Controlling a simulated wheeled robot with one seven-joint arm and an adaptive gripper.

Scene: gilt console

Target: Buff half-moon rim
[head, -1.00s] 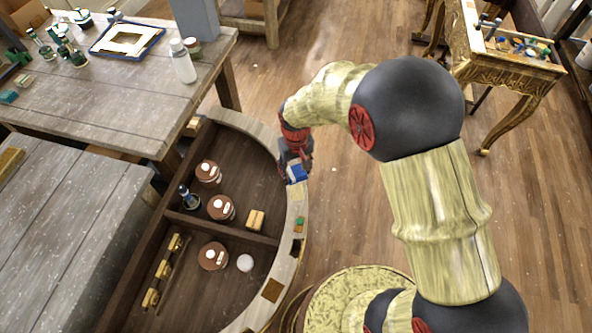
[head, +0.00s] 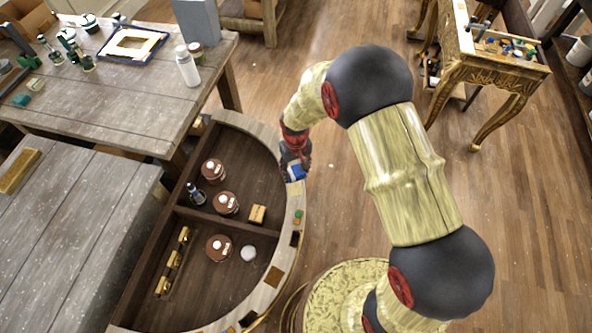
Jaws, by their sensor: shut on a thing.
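The half-moon piece has a pale curved rim (head: 294,206) around a dark brown inside split by a divider. Dark and amber patches mark the lower part of the rim, along with a small green and orange spot. My gripper (head: 293,166) is at the upper right of the rim, shut on a small blue and white block (head: 297,171). The block is at the rim; whether it touches the wood I cannot tell. The fingers are small and partly hidden by the wrist.
Inside the half-moon stand several brown lidded jars (head: 225,203), a dark bottle (head: 195,194), a tan block (head: 257,214), a white ball (head: 248,253) and brass fittings (head: 173,260). Grey benches (head: 75,235) stand left. A gilt table (head: 490,70) is upper right. Wooden floor (head: 500,220) is open at right.

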